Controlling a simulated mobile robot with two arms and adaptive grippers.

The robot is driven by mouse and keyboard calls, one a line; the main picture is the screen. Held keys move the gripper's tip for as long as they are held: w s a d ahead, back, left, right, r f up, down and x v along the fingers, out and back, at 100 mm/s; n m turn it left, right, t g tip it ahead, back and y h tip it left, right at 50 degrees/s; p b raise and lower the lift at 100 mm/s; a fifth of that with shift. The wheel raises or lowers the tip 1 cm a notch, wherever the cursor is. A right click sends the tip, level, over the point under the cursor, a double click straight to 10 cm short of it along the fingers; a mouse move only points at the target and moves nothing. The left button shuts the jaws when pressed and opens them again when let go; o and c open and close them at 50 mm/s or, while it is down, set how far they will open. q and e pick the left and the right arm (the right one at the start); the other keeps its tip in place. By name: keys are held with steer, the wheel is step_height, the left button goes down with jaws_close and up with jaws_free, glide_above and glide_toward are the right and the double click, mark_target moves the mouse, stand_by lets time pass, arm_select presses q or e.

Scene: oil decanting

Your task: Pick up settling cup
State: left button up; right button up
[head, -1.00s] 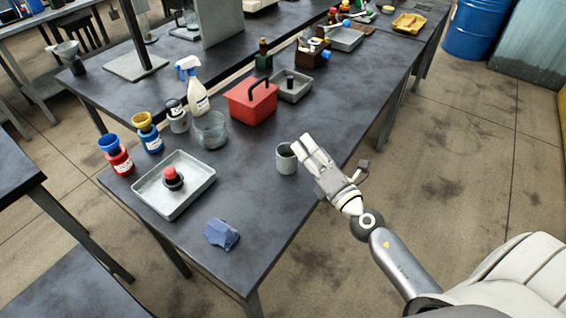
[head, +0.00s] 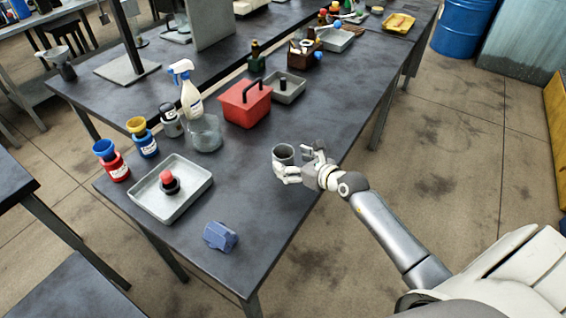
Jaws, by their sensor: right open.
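My right gripper (head: 299,163) is open at the cup's right side. One finger is in front of the cup's lower part and hides it, and the other is to the right of the cup's rim. I cannot tell whether the fingers touch the cup. My left gripper is not in view.
Left of the cup are a clear glass vessel (head: 205,134), a red toolbox (head: 243,108), a spray bottle (head: 191,100) and a grey tray (head: 144,203) with a red-topped object. A blue cloth (head: 220,237) lies in front. The table around the cup is clear.

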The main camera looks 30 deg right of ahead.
steer(key=shift+x, duration=2.85)
steer(key=shift+s+a+f, duration=0.1)
steer(key=shift+a, duration=0.05)
